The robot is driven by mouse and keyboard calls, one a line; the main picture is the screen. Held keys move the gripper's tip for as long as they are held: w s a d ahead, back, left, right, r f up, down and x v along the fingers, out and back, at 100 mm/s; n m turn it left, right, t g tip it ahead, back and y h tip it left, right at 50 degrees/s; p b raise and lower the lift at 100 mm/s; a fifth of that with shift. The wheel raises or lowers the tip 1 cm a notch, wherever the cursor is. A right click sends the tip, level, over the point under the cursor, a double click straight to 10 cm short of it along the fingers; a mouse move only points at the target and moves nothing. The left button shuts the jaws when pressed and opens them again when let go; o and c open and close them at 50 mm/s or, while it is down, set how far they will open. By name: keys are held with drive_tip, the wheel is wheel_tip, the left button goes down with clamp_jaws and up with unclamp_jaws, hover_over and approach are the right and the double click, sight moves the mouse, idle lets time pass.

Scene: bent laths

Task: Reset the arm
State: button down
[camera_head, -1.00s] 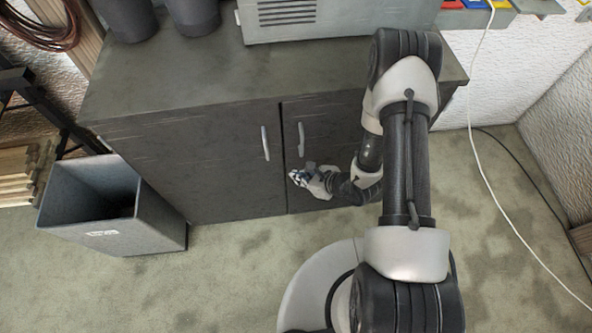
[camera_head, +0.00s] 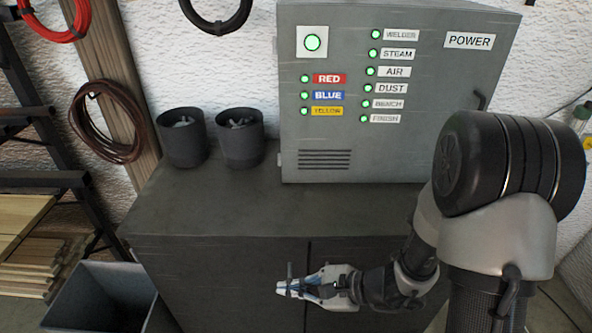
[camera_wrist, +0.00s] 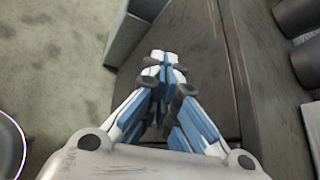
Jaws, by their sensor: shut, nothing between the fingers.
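My gripper (camera_head: 284,288) is in front of the dark cabinet in the head view, pointing left, with my arm reaching in from the right. In the wrist view its white and blue fingers (camera_wrist: 163,62) come together at the tips, with nothing between them. The cabinet (camera_head: 215,215) has a bare strip of top in front of the things standing on it. Its front also shows in the wrist view (camera_wrist: 195,60). My gripper looks apart from the cabinet front, though the exact gap is hard to judge.
A grey power box (camera_head: 400,150) with several green lamps stands on the cabinet. Two dark pots (camera_head: 183,145) (camera_head: 241,145) stand left of it. An open grey bin (camera_head: 105,295) is on the floor at left, near stacked boards (camera_head: 28,250). Coiled cables (camera_head: 100,125) hang behind.

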drive_tip(key=s+d+r+n+g+h, duration=0.2)
drive_tip(key=s+r+n+g+h, duration=0.2)
drive_tip(key=s+r+n, duration=0.75)
drive_tip(key=s+d+r+n+t+h, duration=0.2)
drive_tip(key=d+r+h, duration=0.1)
drive_tip(key=d, duration=0.3)
drive_tip(key=s+d+r+n+t+h, duration=0.2)
drive_tip(key=d+r+n+h, duration=0.1)
drive_tip(key=d, duration=0.3)
drive_tip(key=shift+d+r+t+h, duration=0.4)
drive_tip(key=shift+r+h, duration=0.3)
drive_tip(key=shift+r, duration=0.2)
